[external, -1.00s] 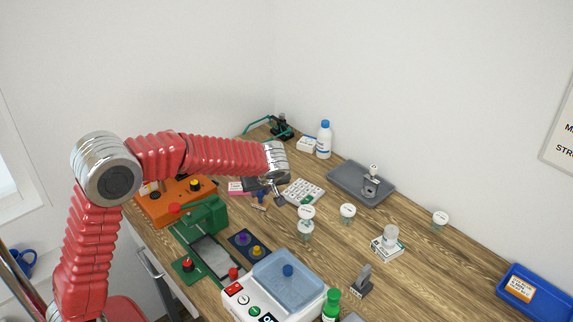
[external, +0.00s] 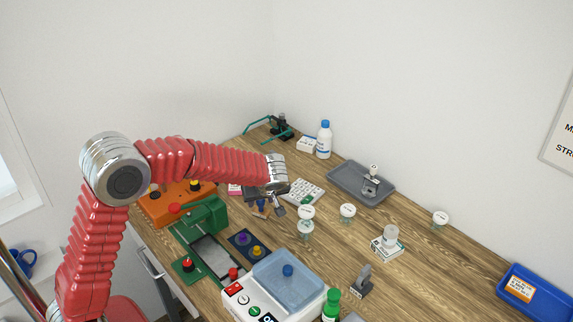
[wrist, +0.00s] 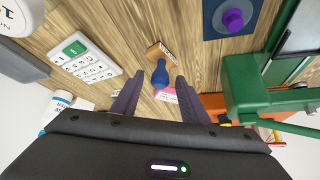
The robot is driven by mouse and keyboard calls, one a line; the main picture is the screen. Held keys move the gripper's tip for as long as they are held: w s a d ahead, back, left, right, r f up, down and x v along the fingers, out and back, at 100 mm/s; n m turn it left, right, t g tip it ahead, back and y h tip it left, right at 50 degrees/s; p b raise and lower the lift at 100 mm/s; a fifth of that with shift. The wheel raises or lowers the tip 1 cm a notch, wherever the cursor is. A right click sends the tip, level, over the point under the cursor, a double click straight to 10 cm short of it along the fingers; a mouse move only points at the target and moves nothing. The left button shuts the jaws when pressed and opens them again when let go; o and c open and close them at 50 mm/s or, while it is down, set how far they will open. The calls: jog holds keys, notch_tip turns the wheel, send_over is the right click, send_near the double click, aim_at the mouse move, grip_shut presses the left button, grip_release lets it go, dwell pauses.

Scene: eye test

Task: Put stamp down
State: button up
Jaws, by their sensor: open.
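The stamp (wrist: 160,74) has a blue handle and a light wooden base with a printed label. In the wrist view it is between my gripper's two purple-grey fingers, handle towards me. My gripper (wrist: 160,80) is open, with a gap visible on each side of the handle. In the external view the stamp (external: 261,205) shows small below my gripper (external: 267,207), over the wooden table (external: 320,245). I cannot tell for sure whether its base touches the table.
The green press (external: 205,212) and orange box (external: 165,203) are close on the left. A dark plate with purple and yellow knobs (external: 241,239) is in front. A white keypad (external: 303,191) is behind on the right, with white-lidded jars (external: 306,212) nearby.

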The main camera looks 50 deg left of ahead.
jog(key=shift+r, duration=0.15)
jog(key=v, duration=1.2)
jog(key=shift+s, duration=0.1)
dwell(0.4)
jog(key=s+d+r+m+t+h, duration=0.1)
jog(key=s+m, duration=0.5)
jog(key=s, duration=0.9)
jog(key=s+d+r+m+t+h, duration=0.1)
jog(key=s+d+m+h, duration=0.3)
jog(key=s, duration=1.1)
jog(key=m+t+h, duration=0.1)
jog(key=m, duration=0.2)
